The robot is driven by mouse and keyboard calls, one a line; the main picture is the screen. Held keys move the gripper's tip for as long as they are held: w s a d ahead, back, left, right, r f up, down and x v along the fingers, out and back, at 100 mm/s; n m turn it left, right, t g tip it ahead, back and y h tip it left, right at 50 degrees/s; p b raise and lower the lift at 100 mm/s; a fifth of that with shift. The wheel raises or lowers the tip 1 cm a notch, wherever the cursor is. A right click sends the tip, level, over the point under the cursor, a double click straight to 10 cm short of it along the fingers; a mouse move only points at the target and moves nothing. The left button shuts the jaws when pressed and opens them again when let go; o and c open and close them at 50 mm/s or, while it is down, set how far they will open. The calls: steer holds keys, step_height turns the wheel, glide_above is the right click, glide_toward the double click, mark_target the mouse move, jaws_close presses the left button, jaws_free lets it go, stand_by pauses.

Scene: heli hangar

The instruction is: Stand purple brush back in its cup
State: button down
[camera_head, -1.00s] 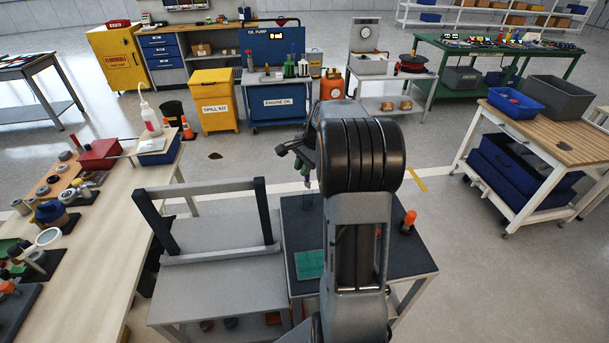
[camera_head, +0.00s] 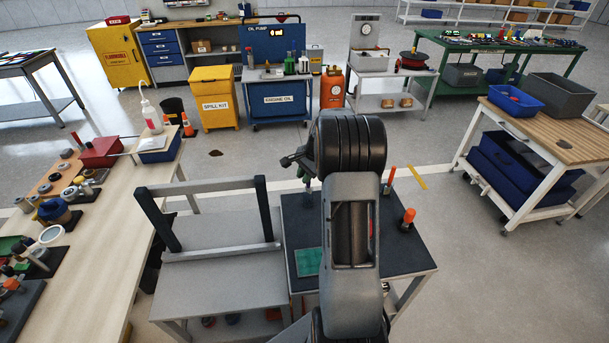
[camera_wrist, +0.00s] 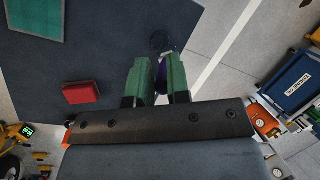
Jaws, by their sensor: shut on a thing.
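My gripper (camera_wrist: 160,82) is shut on the purple brush (camera_wrist: 161,72), which shows as a narrow purple strip between the green fingers in the wrist view. A dark round cup (camera_wrist: 159,41) stands on the dark tabletop (camera_wrist: 105,55) just beyond the fingertips, near the table edge. Whether the brush's lower end is inside the cup or above it cannot be told. In the head view my gripper (camera_head: 304,168) is over the far left part of the dark table (camera_head: 400,262), partly behind my arm, and the brush is hard to make out.
A teal mat (camera_head: 308,261) and a red block (camera_wrist: 82,93) lie on the dark table. A grey bench with an upright frame (camera_head: 218,252) adjoins on the left. Open floor lies beyond.

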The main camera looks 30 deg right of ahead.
steer(key=shift+f+b, duration=0.35)
steer(key=shift+f, duration=0.2)
steer(key=c, duration=1.1)
jaws_free()
steer(key=v, duration=1.3)
steer(key=s+a+r+n+h, duration=0.1)
steer(key=s+a+r+n, duration=0.2)
steer(key=a, duration=0.5)
steer(key=s+a+r+n+h, duration=0.1)
steer(key=s+a+n, duration=0.35)
steer(key=a, duration=0.35)
steer(key=s+a+f+n+t, duration=0.1)
steer(key=s+a+f+n, duration=0.2)
steer(key=s+a+n, duration=0.5)
steer(key=shift+s+a+f+n+t, duration=0.4)
steer(key=shift+s+a, duration=0.1)
steer(key=shift+s, duration=0.6)
